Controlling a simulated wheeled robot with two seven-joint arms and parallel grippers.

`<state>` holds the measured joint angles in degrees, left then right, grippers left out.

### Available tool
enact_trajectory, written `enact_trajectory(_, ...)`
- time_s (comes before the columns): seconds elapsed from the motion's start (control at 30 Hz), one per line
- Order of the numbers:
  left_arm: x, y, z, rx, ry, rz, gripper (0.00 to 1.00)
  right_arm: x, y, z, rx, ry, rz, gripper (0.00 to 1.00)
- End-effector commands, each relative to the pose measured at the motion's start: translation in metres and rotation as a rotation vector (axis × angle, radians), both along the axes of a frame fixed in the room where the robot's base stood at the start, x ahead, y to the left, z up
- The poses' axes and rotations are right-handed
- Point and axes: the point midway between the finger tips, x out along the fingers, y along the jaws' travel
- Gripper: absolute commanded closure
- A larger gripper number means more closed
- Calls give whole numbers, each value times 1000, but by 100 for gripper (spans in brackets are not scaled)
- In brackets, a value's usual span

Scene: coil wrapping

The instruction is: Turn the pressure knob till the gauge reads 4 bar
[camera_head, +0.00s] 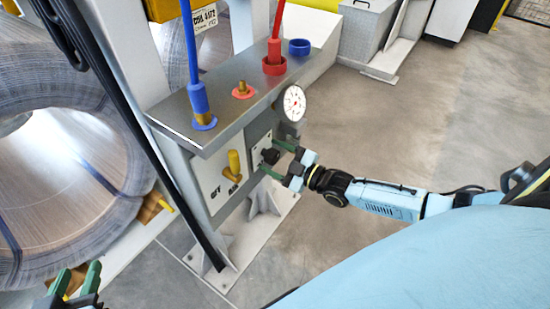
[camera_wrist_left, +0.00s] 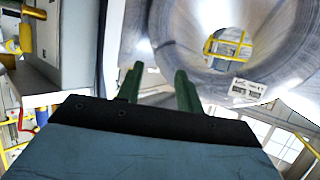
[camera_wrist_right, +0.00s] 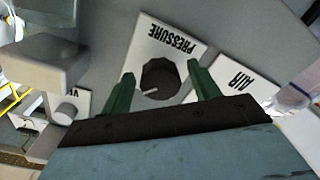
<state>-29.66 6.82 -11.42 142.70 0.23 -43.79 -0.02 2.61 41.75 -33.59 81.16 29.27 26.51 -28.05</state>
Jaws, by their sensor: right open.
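The black pressure knob (camera_wrist_right: 159,79) sits on a white plate marked PRESSURE (camera_wrist_right: 176,42) in the right wrist view, its white pointer line toward the lower left. In the head view the knob (camera_head: 270,156) is on the panel's right part. My right gripper (camera_wrist_right: 159,88) is open, its green fingers on either side of the knob; I cannot tell whether they touch it. It also shows in the head view (camera_head: 275,160). The round white gauge (camera_head: 293,103) stands above the knob; its reading is too small to tell. My left gripper (camera_head: 77,280) is open and empty at lower left.
A yellow lever (camera_head: 234,164) by the OFF marking is left of the knob. Blue (camera_head: 199,100) and red (camera_head: 274,54) hose fittings stand on the metal shelf (camera_head: 222,115). A large wire coil (camera_head: 60,150) fills the left. Floor at right is clear.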

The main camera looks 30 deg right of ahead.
Motion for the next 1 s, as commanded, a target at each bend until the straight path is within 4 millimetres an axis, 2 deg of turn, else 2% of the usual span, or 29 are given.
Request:
enact_trajectory(0.2, 0, 0, 0, 0, -1, 0, 64, 0, 0, 0, 0, 0, 0, 40)
enact_trajectory(0.53, 0, 0, 0, 0, 1, 0, 64, 0, 0, 0, 0, 0, 0, 83)
enact_trajectory(0.83, -1, 0, -2, 4, 15, 1, 64, 0, 0, 0, 33, 13, 0, 83)
enact_trajectory(1.0, -6, 5, -11, 21, 76, 7, 64, 0, 0, 1, 110, 43, 1, 83)
